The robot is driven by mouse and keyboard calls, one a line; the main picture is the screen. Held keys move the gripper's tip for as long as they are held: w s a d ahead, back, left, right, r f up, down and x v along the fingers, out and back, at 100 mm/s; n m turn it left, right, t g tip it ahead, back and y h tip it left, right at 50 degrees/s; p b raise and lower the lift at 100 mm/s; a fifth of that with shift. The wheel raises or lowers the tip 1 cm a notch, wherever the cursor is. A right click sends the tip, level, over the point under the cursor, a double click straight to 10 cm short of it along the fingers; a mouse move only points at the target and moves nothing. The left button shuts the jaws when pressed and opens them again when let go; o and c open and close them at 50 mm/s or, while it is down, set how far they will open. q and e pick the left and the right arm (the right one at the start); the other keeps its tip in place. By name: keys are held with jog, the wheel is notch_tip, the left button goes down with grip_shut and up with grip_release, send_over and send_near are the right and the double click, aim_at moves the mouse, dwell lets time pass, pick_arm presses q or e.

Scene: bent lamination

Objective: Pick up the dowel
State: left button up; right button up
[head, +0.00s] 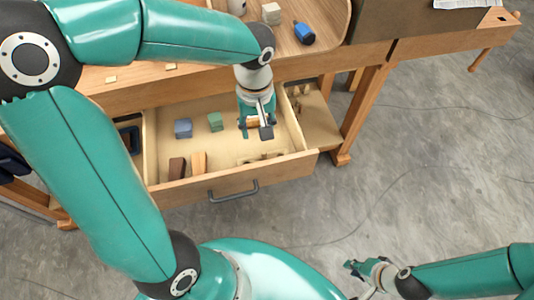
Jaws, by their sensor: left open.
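My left gripper (256,129) reaches down into the open drawer (234,184), near its right side, with its fingers apart. A small light-wood piece (253,122), which looks like the dowel, shows between the fingers. The fingers partly hide it, and I cannot tell whether they touch it. My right gripper (358,268) is at the lower right, over the floor and well away from the drawer. It is too small and side-on to tell whether it is open.
The drawer also holds a blue block (183,128), a green block (215,121), a dark brown block (177,168) and a light-wood block (198,162). A blue bottle-like object (304,33) lies on the bench above. The drawer's front wall and handle (233,192) stick out.

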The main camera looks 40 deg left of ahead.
aim_at(264, 152)
pick_arm(q)
jog(key=f, duration=0.4)
jog(key=f+b, duration=0.1)
jog(key=f, duration=0.4)
jog(key=w+f, duration=0.1)
jog(key=f, duration=0.3)
jog(key=shift+d+f, duration=0.4)
jog(key=shift+w, duration=0.1)
jog(key=c, duration=0.8)
